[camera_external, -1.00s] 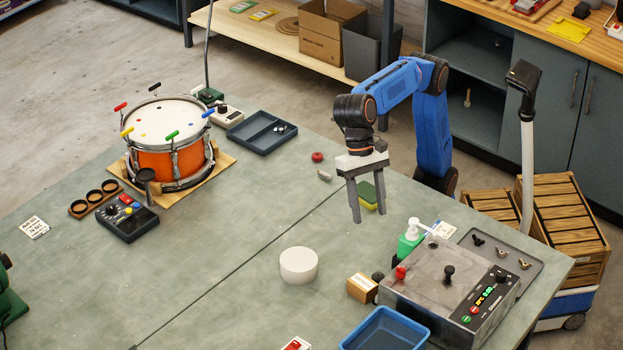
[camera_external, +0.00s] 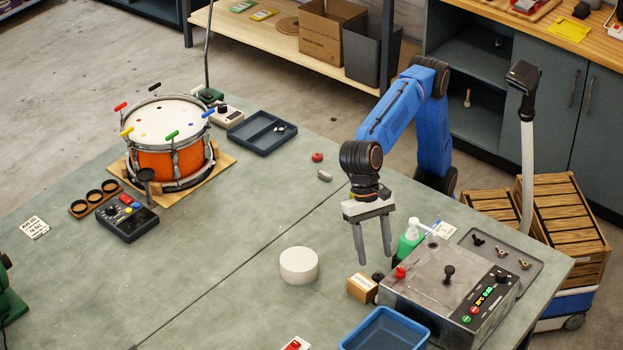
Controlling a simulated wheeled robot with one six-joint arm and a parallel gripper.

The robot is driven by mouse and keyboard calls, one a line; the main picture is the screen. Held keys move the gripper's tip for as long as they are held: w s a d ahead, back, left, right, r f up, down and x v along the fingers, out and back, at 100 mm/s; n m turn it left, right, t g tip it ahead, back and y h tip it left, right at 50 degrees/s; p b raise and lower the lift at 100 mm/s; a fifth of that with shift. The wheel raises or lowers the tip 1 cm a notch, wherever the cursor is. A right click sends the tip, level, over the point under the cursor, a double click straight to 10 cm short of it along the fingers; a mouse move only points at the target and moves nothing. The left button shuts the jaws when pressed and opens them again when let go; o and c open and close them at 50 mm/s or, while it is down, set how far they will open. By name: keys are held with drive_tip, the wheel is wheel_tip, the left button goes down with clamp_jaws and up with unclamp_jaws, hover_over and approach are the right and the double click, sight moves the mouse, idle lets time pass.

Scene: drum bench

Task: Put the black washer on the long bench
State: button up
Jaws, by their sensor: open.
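I cannot make out the black washer for certain; a small black round thing (camera_external: 378,276) sits beside the small cardboard box (camera_external: 361,289), and small dark spots lie on the white drum head (camera_external: 158,118). The grey-green bench (camera_external: 235,225) is long and fills the foreground. My gripper (camera_external: 375,259) is open, pointing down with nothing between its fingers. In the picture its tips are just above the small box and left of the green bottle (camera_external: 409,243). I cannot tell its exact height above the bench.
A white cylinder (camera_external: 299,266) stands left of my gripper. A metal control box (camera_external: 450,280) and a blue bin (camera_external: 385,332) are at the right front. A dark tray (camera_external: 262,133) lies at the back. The bench middle is mostly clear.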

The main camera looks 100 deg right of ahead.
sight(378, 275)
drive_tip(key=shift+x, duration=2.7)
drive_tip(key=shift+d, duration=0.15)
drive_tip(key=c, duration=1.2)
drive_tip(key=shift+c, duration=0.2)
